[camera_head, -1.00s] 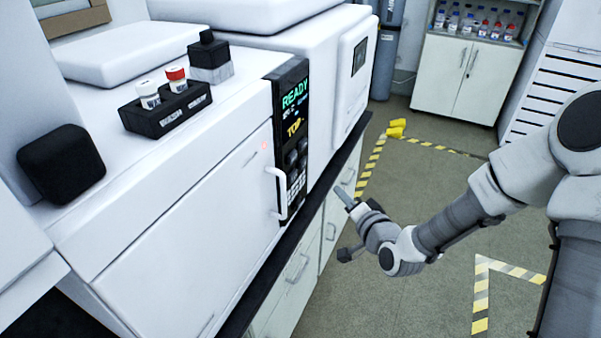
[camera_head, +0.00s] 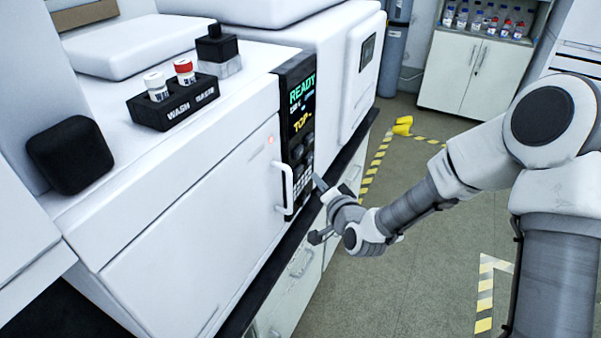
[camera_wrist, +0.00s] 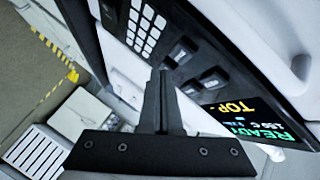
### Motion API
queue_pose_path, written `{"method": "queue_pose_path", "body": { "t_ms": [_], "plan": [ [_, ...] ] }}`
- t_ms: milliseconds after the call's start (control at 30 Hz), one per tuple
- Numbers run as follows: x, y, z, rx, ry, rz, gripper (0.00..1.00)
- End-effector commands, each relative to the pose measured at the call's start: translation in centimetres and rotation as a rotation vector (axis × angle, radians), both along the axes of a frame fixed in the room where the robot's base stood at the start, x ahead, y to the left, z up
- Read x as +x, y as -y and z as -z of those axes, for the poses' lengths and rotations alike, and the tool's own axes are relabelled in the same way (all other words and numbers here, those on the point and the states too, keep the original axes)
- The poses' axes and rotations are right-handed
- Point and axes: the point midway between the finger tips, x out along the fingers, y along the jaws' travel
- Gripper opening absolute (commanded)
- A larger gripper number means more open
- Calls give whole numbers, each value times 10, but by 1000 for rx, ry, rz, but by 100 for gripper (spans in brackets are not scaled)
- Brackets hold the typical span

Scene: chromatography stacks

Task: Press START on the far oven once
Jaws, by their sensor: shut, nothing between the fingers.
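A white oven (camera_head: 190,215) with a closed door and a white bar handle (camera_head: 284,190) fills the left of the head view. Its black control panel (camera_head: 297,125) has a lit display reading READY and TOP. The same panel shows in the wrist view, with the display (camera_wrist: 250,120), several dark raised buttons (camera_wrist: 182,52) and a white keypad (camera_wrist: 147,27). No START label is legible. My gripper (camera_head: 319,182) is shut and empty, its tips just in front of the panel's lower part. In the wrist view the fingertips (camera_wrist: 162,73) overlap the panel near a dark button; contact cannot be told.
Another white unit (camera_head: 345,75) adjoins beyond. The dark bench edge (camera_head: 255,290) runs below the oven. Open floor (camera_head: 400,270) lies to the right, with striped tape.

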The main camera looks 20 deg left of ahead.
Motion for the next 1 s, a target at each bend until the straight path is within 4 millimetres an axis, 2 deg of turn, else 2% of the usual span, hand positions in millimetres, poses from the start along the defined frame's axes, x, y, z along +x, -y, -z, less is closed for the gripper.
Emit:
{"method": "queue_pose_path", "body": {
  "t_ms": [233, 1000],
  "plan": [
    [1, -13, 0, 1, 0, 0, 0],
    [1, -13, 0, 1, 0, 1, 0]
  ]
}}
